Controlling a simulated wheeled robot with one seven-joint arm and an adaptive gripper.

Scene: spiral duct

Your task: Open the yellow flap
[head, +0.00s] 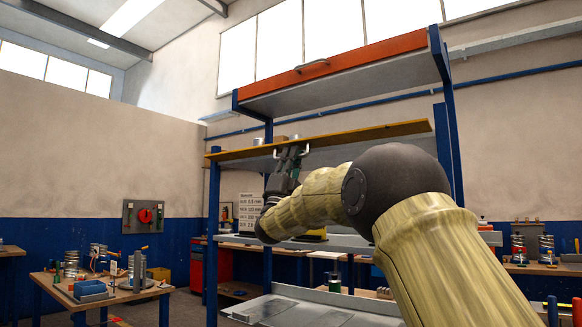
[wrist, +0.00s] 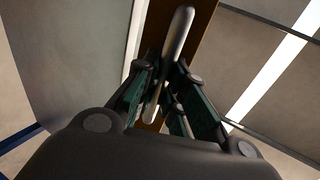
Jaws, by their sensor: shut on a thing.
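The yellow flap (head: 365,133) shows in the head view as a long, thin yellow-brown front on the blue rack, with a grey underside (head: 350,148) visible. It looks tipped up near level. A pale metal handle (head: 305,150) is on its front, left of the middle. My gripper (head: 288,158) reaches up to this handle from below. In the wrist view the handle bar (wrist: 178,38) runs between the dark green fingers, and my gripper (wrist: 160,88) is shut on it. The brown front of the flap (wrist: 192,50) lies behind the fingers. The fingers hide part of the handle.
An orange flap (head: 340,64) with its own handle is above on the same rack. Blue posts (head: 447,110) stand at the rack's sides. A lower shelf (head: 300,310) lies below. A workbench with tools (head: 110,288) stands at the left.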

